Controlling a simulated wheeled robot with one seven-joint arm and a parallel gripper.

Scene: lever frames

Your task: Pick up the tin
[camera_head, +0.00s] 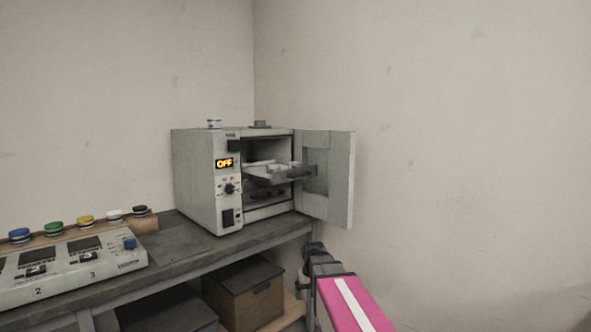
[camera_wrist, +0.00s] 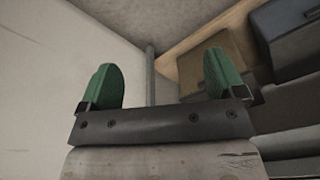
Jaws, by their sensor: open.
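It is not clear which item is the tin. A small round white-and-blue container (camera_head: 214,124) stands on the left of the oven's top. Several small round containers with coloured lids, blue (camera_head: 19,236), green (camera_head: 54,229), yellow (camera_head: 85,221), white (camera_head: 114,215) and black (camera_head: 140,212), stand in a row on a wooden strip at the left. My gripper has two green finger pads set wide apart (camera_wrist: 160,82), open with nothing between them. In the head view my pink arm reaches up at the lower right, its end below the oven door, apart from these containers.
A grey oven (camera_head: 205,185) showing OFF stands on the bench (camera_head: 180,232). Its door (camera_head: 341,180) is open to the right, and a tray (camera_head: 280,174) sticks out. A numbered device (camera_head: 75,268) is at left. Boxes (camera_head: 243,290) (camera_wrist: 205,60) sit below the bench.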

